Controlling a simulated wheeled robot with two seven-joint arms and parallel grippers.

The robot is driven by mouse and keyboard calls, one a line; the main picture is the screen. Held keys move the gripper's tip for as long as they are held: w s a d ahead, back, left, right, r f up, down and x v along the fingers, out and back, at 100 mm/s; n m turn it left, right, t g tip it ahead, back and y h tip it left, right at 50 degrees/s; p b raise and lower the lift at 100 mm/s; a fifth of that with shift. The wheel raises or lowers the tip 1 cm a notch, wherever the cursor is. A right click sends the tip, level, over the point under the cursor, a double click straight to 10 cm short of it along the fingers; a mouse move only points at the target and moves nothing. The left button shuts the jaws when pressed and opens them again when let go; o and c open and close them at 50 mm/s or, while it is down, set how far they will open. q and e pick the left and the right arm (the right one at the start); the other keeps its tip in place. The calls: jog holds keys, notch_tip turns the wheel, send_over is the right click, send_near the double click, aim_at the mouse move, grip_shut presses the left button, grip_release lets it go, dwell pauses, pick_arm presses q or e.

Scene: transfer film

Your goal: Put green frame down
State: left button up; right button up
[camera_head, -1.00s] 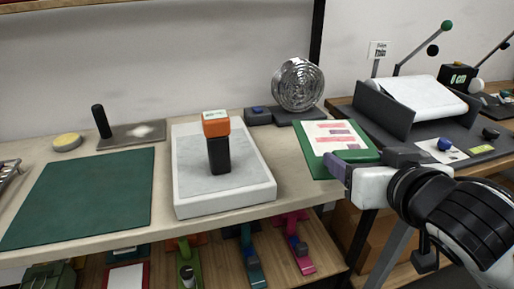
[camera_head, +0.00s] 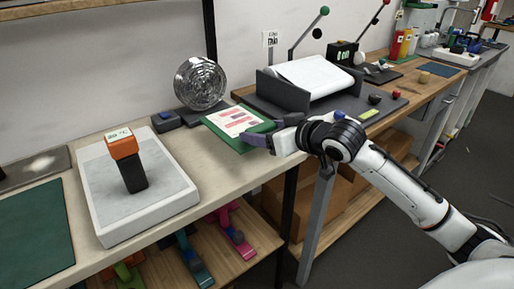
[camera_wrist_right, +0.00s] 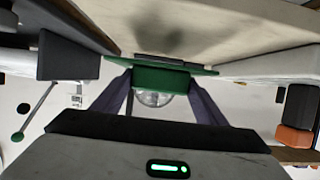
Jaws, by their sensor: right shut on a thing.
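The green frame (camera_head: 239,125) holds a white sheet with pink and red marks. It is near the right end of the pale bench, in front of the round metallic coil. My right gripper (camera_head: 274,136) is shut on the frame's near right edge. In the right wrist view, the green frame (camera_wrist_right: 160,79) sits between my right gripper's two dark fingers (camera_wrist_right: 160,92). I cannot tell whether the frame touches the bench top or is just above it. My left gripper is not in view.
A white tray-like plate (camera_head: 101,210) with an orange and black device (camera_head: 127,160) on it stands left on the bench. The metallic coil (camera_head: 200,83) is behind the frame. A dark machine with a white sheet (camera_head: 316,74) stands on the wooden bench to the right.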

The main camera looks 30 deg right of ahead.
aim_at(263, 161)
jog(key=shift+f, duration=2.9)
jog(key=shift+f, duration=0.15)
jog(key=o, duration=1.1)
